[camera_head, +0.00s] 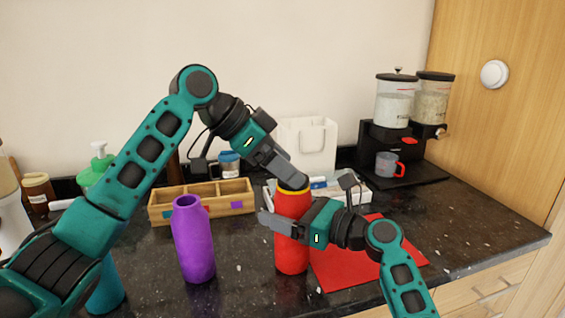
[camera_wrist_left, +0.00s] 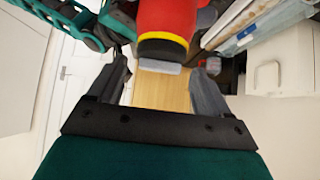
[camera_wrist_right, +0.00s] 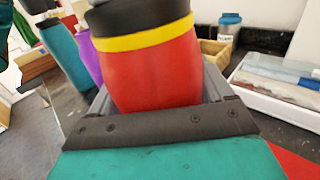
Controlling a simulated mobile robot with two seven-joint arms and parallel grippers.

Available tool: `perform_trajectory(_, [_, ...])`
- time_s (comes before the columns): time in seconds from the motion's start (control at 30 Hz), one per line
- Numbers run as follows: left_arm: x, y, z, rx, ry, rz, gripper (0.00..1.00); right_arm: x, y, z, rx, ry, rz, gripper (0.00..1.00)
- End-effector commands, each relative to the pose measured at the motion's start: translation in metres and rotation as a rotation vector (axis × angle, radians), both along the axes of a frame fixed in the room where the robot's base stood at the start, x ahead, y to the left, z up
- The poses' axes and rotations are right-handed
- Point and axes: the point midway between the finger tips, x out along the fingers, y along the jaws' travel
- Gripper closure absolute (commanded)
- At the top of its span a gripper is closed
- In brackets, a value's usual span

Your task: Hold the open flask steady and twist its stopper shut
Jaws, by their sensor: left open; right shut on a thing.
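The red flask (camera_head: 291,262) stands upright on the dark counter, with a yellow band near its top. My right gripper (camera_head: 280,225) is shut around its body; the right wrist view shows the red body (camera_wrist_right: 150,75) between the fingers, under the yellow band and a dark stopper (camera_wrist_right: 130,15). My left gripper (camera_head: 298,184) is open at the flask's top, coming down from the upper left and hiding most of the stopper in the head view. In the left wrist view the dark stopper (camera_wrist_left: 162,50), with a grey top, lies between the open fingers' tips, apart from both.
A purple bottle (camera_head: 193,245) stands left of the flask, a teal bottle (camera_head: 106,291) nearer the left arm. A red mat (camera_head: 385,265) lies at right, before a dispenser (camera_head: 395,105) and grey mug (camera_head: 386,164).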

Motion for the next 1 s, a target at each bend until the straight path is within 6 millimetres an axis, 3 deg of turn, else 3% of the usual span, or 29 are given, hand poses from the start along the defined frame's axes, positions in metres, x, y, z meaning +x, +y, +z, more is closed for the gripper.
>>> perform_trajectory(0.07, [0.0000, 0.0000, 0.0000, 0.000, 0.000, 0.000, 0.22, 0.0000, -0.0001, -0.0004, -0.001, 0.000, 0.000, 0.66])
perform_trajectory(0.6, [0.0000, 0.0004, 0.0006, -0.001, 0.000, 0.000, 0.72, 0.0000, -0.0001, -0.0004, -0.001, 0.000, 0.000, 0.66])
perform_trajectory(1.0, [-0.0020, -0.0002, 0.0005, 0.002, -0.001, 0.088, 0.72, 0.0001, -0.0002, -0.0005, -0.001, 0.000, -0.001, 0.66])
